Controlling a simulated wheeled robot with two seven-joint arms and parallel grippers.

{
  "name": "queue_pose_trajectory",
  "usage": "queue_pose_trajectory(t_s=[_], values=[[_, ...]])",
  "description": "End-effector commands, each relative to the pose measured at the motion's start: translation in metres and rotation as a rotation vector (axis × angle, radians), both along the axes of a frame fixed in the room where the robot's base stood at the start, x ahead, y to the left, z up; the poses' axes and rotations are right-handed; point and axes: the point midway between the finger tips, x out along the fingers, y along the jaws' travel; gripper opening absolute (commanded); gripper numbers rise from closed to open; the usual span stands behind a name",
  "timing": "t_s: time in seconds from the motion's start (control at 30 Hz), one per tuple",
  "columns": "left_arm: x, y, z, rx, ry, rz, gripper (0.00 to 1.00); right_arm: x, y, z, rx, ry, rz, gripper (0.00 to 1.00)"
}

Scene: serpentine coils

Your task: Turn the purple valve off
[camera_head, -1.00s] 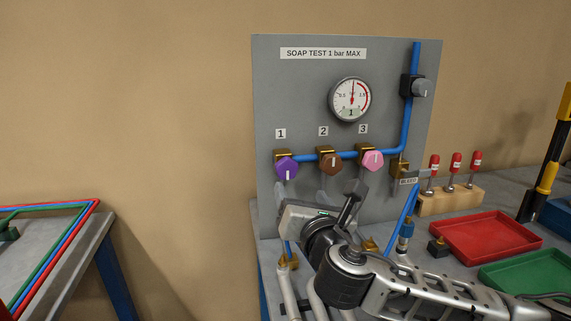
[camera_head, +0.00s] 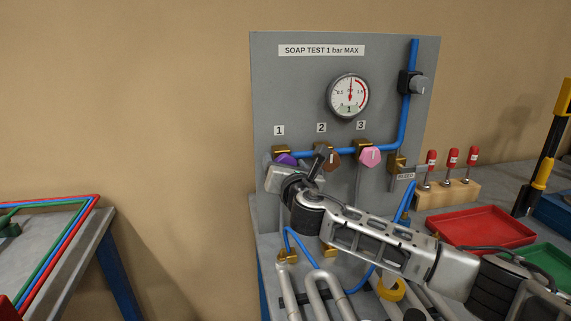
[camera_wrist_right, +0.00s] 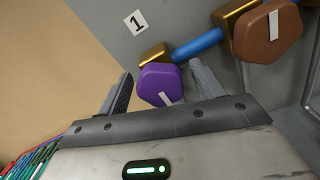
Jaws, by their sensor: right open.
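The purple valve (camera_wrist_right: 160,84) is a faceted knob with a white mark, under label 1 on the grey panel. In the head view the purple valve (camera_head: 286,158) is mostly hidden behind my right gripper (camera_head: 278,163). In the right wrist view my right gripper (camera_wrist_right: 160,90) is open, with one finger on each side of the purple knob. I cannot tell whether the fingers touch it. The white mark on the knob points down and to the right in the wrist view. My left gripper is not in view.
The brown valve (camera_head: 331,158) and pink valve (camera_head: 370,156) sit to the right on the same blue pipe. A gauge (camera_head: 348,96) is above. A red tray (camera_head: 481,226) and green tray (camera_head: 548,262) lie at the right. Grey coiled pipes (camera_head: 322,290) stand below.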

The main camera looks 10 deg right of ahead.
Motion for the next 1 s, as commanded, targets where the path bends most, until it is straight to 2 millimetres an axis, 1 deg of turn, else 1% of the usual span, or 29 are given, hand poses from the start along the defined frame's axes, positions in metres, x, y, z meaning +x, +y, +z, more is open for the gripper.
queue_pose_trajectory(t_s=[0.1,0.13,0.17,0.2,0.27,0.3,0.53,0.67,0.87,1.0], values=[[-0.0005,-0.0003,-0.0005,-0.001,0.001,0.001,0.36,-0.0001,0.0001,0.0,0.0,0.0,0.0,0.67],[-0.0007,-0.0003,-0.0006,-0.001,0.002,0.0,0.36,-0.0002,0.0001,0.0,0.0,0.0,0.0,0.61],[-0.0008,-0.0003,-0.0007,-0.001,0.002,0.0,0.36,-0.0002,0.0001,0.0,0.0,0.0,0.0,0.53],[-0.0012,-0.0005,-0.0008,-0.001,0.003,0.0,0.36,-0.0002,0.0001,0.0,0.0,0.0,0.0,0.42],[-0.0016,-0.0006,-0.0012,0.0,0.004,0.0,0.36,-0.0003,0.0001,0.0,0.0,0.0,0.0,0.25],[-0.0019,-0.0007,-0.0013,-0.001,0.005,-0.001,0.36,-0.0003,0.0,0.0,0.0,0.0,0.0,0.22],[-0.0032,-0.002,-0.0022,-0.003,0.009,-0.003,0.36,-0.0004,-0.0001,-0.0003,0.012,0.0,-0.001,0.22],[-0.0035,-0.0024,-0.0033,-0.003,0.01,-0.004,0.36,-0.0005,0.0001,-0.001,0.048,0.001,-0.001,0.22],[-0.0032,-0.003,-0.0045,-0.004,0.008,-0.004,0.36,-0.0005,-0.0002,-0.0019,0.165,0.001,-0.002,0.22],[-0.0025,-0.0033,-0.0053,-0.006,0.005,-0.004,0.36,-0.0005,-0.0004,-0.0022,0.284,0.0,-0.001,0.22]])
